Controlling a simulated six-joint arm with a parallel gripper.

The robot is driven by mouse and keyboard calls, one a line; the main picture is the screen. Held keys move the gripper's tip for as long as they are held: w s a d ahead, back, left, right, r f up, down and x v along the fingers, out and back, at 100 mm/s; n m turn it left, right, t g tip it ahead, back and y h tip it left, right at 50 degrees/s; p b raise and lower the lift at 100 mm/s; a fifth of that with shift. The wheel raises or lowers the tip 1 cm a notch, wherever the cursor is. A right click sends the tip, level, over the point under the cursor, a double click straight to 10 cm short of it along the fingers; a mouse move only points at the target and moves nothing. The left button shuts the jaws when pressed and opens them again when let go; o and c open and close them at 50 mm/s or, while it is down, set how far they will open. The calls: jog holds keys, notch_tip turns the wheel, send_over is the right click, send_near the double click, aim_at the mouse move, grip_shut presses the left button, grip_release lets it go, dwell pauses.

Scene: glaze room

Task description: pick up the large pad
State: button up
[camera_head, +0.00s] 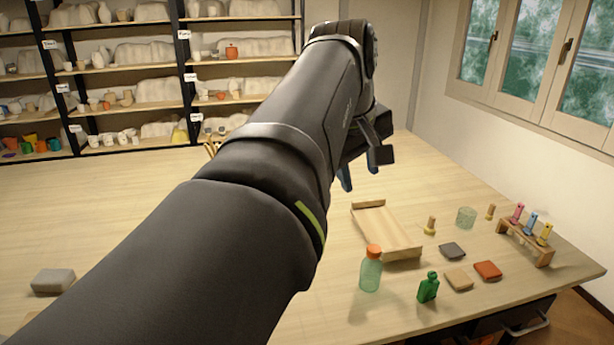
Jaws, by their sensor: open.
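A grey, rounded block-like pad (53,281) lies flat on the table at the far left. It looks the largest of the pad-shaped things. Three smaller flat pads lie at the right: a dark grey one (452,251), a tan one (458,280) and an orange-red one (488,270). My gripper (359,171) is open and raised above the table, at the upper middle behind my arm. It is far from the grey block and up and left of the small pads. My arm partly hides the gripper.
A wooden tray (372,222) stands right of my arm. An orange-capped bottle (370,272), a green bottle (428,288), a clear glass (465,218), wooden pegs and a rack (530,247) of coloured tools stand nearby. The table's left (90,215) is mostly clear.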

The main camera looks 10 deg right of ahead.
jog(key=w+d+n+g, duration=0.1)
jog(key=w+d+n, duration=0.3)
jog(key=w+d, duration=0.5)
jog(key=n+g+h, duration=0.1)
jog(key=n+g, duration=0.1)
jog(key=n, duration=0.9)
send_over(432, 217)
jog(key=a, duration=0.6)
notch_tip(432, 217, down, 18)
jog(key=x, duration=1.1)
jog(key=shift+s+d, duration=0.15)
jog(key=shift+d, duration=0.05)
jog(key=shift+s+x, duration=0.15)
jog(key=shift+x, duration=1.2)
jog(key=shift+s+x, duration=0.15)
jog(key=shift+x, duration=1.25)
jog(key=shift+a, duration=0.2)
jog(key=shift+c, duration=0.4)
grip_shut()
